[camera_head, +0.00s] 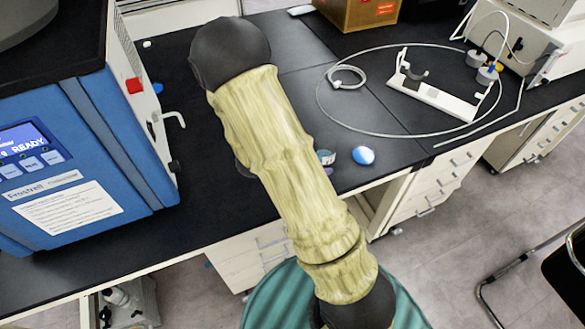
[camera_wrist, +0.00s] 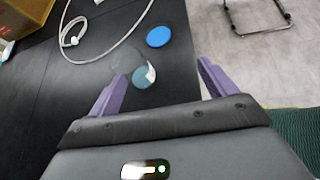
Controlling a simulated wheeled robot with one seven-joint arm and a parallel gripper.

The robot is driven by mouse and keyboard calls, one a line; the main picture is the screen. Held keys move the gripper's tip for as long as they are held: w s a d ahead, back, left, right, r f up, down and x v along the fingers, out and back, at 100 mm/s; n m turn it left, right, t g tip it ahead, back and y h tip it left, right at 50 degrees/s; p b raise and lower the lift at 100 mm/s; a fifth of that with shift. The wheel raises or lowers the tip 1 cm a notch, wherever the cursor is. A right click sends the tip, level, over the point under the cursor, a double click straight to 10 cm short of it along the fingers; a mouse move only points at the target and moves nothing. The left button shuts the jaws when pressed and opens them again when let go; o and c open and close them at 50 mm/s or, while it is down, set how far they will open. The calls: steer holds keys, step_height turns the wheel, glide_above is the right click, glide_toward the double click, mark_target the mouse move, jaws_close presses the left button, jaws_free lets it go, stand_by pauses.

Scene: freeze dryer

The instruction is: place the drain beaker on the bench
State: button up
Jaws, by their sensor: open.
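A clear beaker-like vessel with a teal patch and a white mark (camera_wrist: 143,76) stands on the black bench (camera_wrist: 70,110) in the wrist view. I take it to be the drain beaker; its glass outline is faint. In the head view, a small part of it (camera_head: 326,157) shows beside my arm, which hides the rest. My gripper (camera_wrist: 162,70) has two purple fingers spread apart. The vessel appears near the left finger, and nothing is visibly clamped. Whether a finger touches it I cannot tell.
A blue disc (camera_head: 363,155) lies near the bench's front edge, right of the vessel. A blue freeze dryer (camera_head: 110,130) stands at left. Looped tubing (camera_head: 350,128) and a white stand (camera_head: 435,97) lie at right. A cardboard box (camera_head: 357,12) is at the back.

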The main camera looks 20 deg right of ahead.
steer(key=s+a+r+m+g+y, duration=0.35)
steer(key=s+a+m+y, duration=0.2)
steer(key=s+m, duration=0.45)
steer(key=a+r+m+t+y, duration=0.4)
steer(key=a+r+m+y, duration=0.1)
steer(key=m, duration=0.3)
steer(key=shift+a+r+m+y, duration=0.2)
steer(key=shift+r+m+y, duration=0.1)
steer(key=shift+r+y, duration=0.25)
